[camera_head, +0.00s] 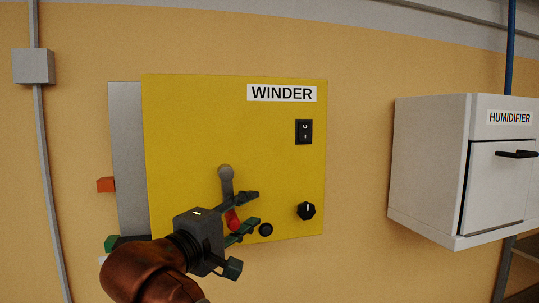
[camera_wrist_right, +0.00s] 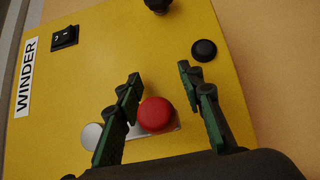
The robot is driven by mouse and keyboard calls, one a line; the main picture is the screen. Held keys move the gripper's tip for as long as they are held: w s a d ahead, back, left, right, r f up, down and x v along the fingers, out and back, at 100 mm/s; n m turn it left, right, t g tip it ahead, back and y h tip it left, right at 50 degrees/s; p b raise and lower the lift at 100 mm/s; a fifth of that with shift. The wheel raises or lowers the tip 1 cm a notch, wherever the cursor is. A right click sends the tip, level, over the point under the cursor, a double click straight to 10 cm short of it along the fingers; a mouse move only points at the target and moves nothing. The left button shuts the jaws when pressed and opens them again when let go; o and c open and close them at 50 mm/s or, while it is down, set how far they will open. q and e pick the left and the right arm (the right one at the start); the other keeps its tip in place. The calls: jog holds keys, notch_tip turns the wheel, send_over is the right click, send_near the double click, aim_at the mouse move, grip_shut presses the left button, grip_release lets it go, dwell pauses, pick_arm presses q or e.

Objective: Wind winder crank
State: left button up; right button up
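The yellow winder panel (camera_head: 270,150) stands upright on the wall, with the word WINDER at its top right. Its grey crank (camera_head: 226,185) points down from its pivot, with a red knob (camera_head: 232,222) at the lower end. My right gripper (camera_head: 252,211) is in front of the knob and partly hides it. In the right wrist view my right gripper (camera_wrist_right: 160,74) is open. The red knob (camera_wrist_right: 156,113) lies between its dark green fingers, nearer the left finger. The grey pivot (camera_wrist_right: 92,136) shows left of that finger. My left gripper is out of view.
The panel also carries a black rocker switch (camera_head: 304,131), a black dial (camera_head: 306,210) and a round black button (camera_head: 266,229) close right of my right gripper. A white humidifier cabinet (camera_head: 425,165) sticks out at the right. Bare wall lies between it and the panel.

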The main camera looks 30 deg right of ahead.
jog(key=s+a+b, duration=0.1)
jog(key=s, duration=0.6)
jog(key=shift+s+a+b, duration=0.35)
jog(key=shift+a+b, duration=0.05)
dwell(0.4)
